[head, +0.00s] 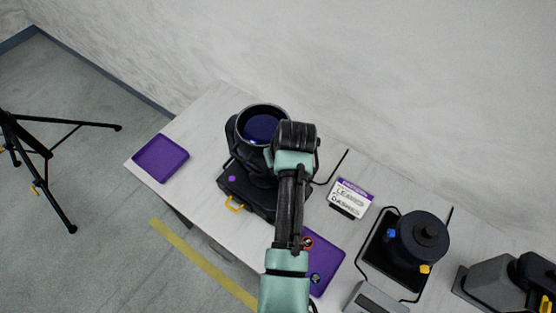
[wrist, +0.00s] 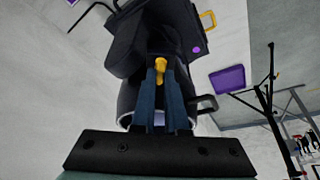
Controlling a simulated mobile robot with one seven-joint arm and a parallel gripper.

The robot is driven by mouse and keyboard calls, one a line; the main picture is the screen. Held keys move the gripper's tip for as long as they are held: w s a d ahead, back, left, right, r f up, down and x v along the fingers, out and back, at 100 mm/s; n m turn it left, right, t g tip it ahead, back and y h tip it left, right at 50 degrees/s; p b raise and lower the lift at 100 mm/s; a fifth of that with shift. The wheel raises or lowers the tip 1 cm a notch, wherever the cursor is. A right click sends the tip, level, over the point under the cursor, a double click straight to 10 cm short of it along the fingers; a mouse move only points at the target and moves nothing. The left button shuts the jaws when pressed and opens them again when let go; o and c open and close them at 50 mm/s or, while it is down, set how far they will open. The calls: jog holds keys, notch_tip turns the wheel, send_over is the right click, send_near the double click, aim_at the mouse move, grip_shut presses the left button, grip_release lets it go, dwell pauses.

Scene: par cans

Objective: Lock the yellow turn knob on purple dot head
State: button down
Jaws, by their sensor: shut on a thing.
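The purple dot head is a black par can (head: 240,132) with a dark blue lens, standing on a black base (head: 249,193) marked with a purple dot (head: 232,178). The dot also shows in the wrist view (wrist: 196,50). The yellow turn knob (wrist: 160,66) sits between the fingertips of my gripper (wrist: 161,76) in the wrist view. The gripper is shut on it. In the head view my arm and wrist hide the knob and the fingers. I cannot tell how far the knob is turned.
A purple tray (head: 160,158) lies at the table's left end. Another purple mat (head: 327,262) with small round items lies right of my arm. A label card (head: 351,195) and a second black head (head: 418,238) with blue and yellow knobs stand to the right. A tripod (head: 40,150) stands on the floor.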

jog(key=shift+w+r+n, duration=0.1)
jog(key=shift+r+n, duration=0.05)
jog(key=shift+n, duration=0.15)
jog(key=c, duration=0.9)
grip_release()
jog(key=shift+c, duration=0.2)
jog(key=b+v, duration=0.3)
jog(key=v, duration=1)
jog(key=shift+b, duration=0.3)
jog(key=shift+d, duration=0.1)
